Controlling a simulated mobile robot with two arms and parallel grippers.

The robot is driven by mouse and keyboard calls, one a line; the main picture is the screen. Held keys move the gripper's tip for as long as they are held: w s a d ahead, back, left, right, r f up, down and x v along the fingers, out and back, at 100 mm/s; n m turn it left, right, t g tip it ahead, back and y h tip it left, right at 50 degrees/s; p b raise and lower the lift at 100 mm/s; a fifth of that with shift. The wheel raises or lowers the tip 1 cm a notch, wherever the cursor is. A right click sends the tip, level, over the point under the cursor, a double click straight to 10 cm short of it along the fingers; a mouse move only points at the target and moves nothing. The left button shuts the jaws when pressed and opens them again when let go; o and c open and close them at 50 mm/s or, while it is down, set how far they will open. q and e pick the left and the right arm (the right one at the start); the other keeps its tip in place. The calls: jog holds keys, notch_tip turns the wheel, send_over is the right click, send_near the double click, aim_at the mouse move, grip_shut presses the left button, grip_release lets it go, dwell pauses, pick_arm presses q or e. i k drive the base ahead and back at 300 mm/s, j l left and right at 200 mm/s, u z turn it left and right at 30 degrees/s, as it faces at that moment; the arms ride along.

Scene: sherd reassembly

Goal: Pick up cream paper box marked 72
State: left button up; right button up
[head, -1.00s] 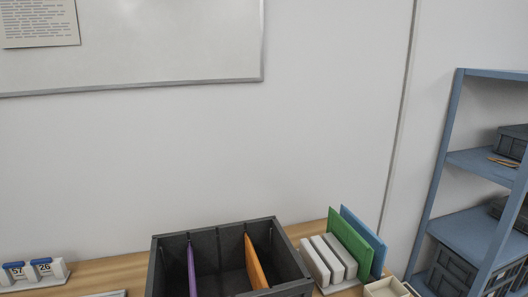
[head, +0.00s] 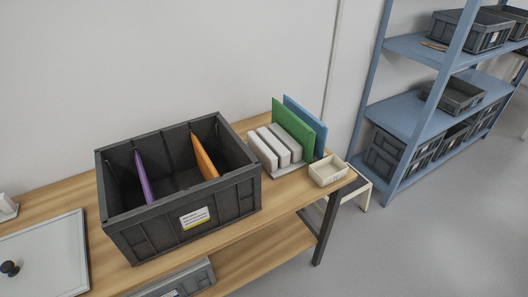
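No number 72 can be read anywhere in the head view. A small cream open-topped box (head: 328,171) sits at the right end of the wooden table; no marking on it is legible, so I cannot tell whether it is the one marked 72. Neither of my grippers is in view.
A dark grey crate (head: 183,222) with purple and orange dividers stands on the wooden table (head: 285,197). White blocks (head: 275,147) and green (head: 293,130) and blue (head: 308,122) panels stand beside it. A tray with a black knob (head: 55,250) lies left. Blue shelving (head: 400,115) holds grey crates; floor (head: 400,250) is clear.

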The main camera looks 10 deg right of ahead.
aim_at(326, 170)
jog(key=i+l+z, duration=0.2)
jog(key=l, duration=0.25)
jog(key=i+l+z, duration=0.2)
jog(key=l, duration=0.25)
jog(key=i+l+z, duration=0.25)
jog(key=l, duration=0.2)
